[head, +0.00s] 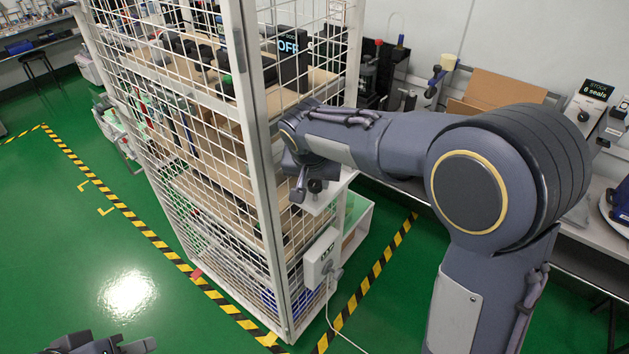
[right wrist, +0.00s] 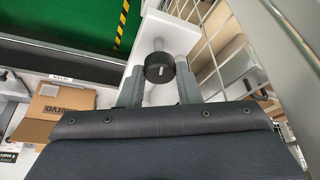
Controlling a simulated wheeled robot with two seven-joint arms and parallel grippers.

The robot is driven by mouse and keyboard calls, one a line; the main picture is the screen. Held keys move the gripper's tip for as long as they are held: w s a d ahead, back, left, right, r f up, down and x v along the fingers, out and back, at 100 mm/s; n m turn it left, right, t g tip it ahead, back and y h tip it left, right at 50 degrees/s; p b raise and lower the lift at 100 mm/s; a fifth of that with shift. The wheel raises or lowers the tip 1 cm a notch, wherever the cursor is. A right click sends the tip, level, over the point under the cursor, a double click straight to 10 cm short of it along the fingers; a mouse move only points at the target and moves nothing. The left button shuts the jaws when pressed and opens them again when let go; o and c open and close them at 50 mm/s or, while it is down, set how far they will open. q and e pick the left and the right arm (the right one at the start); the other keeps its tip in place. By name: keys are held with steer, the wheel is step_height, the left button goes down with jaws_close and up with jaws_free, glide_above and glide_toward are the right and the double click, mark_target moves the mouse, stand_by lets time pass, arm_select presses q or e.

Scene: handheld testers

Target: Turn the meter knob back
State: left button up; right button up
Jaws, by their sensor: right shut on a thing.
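In the right wrist view, a round black knob (right wrist: 158,68) with a short pale mark on its face sits between the two grey fingers of my right gripper (right wrist: 160,82). The gripper is shut on it. The knob is in front of a long white surface (right wrist: 152,35). In the head view, my right gripper (head: 314,187) is at the white ledge beside the cage, with a small dark round part between its fingers. I cannot make out a meter scale or reading. A dark part of my left gripper (head: 98,346) shows at the bottom edge; its fingers are mostly cut off.
A white wire-mesh cage (head: 205,150) with shelves stands close to my right arm. A white box (head: 320,258) with a cable hangs low on it. Green floor is clear at left.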

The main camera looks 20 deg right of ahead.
steer(key=n+y+b, duration=0.1)
steer(key=n, duration=0.1)
steer(key=shift+d+n, duration=0.1)
steer(key=shift+n, duration=0.2)
steer(key=n+y, duration=0.1)
steer(key=n, duration=0.2)
steer(key=shift+d+n, duration=0.1)
steer(key=shift+n, duration=0.2)
steer(key=n+y, duration=0.2)
steer(key=n, duration=0.2)
steer(key=shift+w+d, duration=0.1)
steer(key=shift+d, duration=0.05)
steer(key=shift+n+g+y, duration=0.6)
steer(key=shift+n, duration=1.5)
steer(key=o, duration=1)
steer(key=shift+c, duration=0.2)
steer(key=b+v, duration=0.1)
steer(key=v, duration=0.7)
